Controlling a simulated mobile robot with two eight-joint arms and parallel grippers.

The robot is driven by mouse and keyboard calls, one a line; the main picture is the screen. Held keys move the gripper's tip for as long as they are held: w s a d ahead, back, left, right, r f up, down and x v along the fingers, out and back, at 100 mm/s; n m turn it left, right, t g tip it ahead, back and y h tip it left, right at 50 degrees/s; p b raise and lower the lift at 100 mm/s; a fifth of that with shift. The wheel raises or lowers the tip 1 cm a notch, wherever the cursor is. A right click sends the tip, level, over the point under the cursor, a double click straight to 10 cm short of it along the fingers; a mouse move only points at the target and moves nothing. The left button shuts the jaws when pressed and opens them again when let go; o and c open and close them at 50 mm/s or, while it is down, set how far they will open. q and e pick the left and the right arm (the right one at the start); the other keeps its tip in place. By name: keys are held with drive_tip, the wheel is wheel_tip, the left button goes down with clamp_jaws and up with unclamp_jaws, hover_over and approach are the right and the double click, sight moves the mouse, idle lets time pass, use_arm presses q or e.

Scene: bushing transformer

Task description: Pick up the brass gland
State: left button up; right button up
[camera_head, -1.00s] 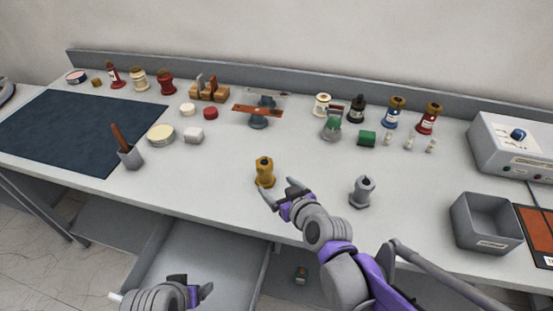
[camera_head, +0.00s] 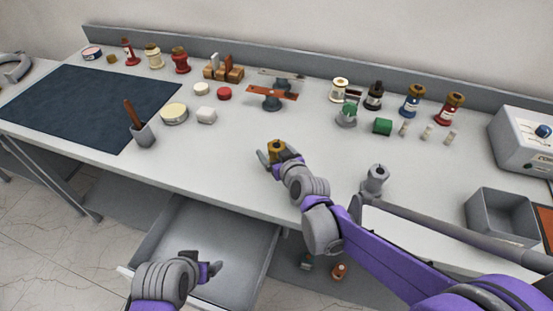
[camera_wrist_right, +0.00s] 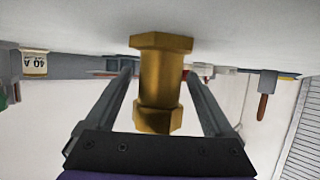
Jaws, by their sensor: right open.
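The brass gland (camera_head: 277,147) stands upright on the grey workbench, near the middle. In the right wrist view the brass gland (camera_wrist_right: 162,82) shows large, with a wide hex flange and a narrower body. My right gripper (camera_head: 271,155) is open, with its fingers on both sides of the gland. In the right wrist view gaps show between the gland and each finger of the gripper (camera_wrist_right: 163,90). In the head view the gripper hides the gland's lower part. My left gripper (camera_head: 212,270) is over the open drawer at the front, away from the gland; its finger gap is unclear.
A grey metal gland (camera_head: 376,180) stands right of my right arm. A grey bin (camera_head: 499,218) is further right. A dark mat (camera_head: 85,105) lies left.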

drive_tip(key=shift+x, duration=0.85)
drive_tip(key=shift+d, duration=0.1)
drive_tip(key=shift+s, duration=0.1)
drive_tip(key=shift+c, duration=0.3)
clamp_jaws()
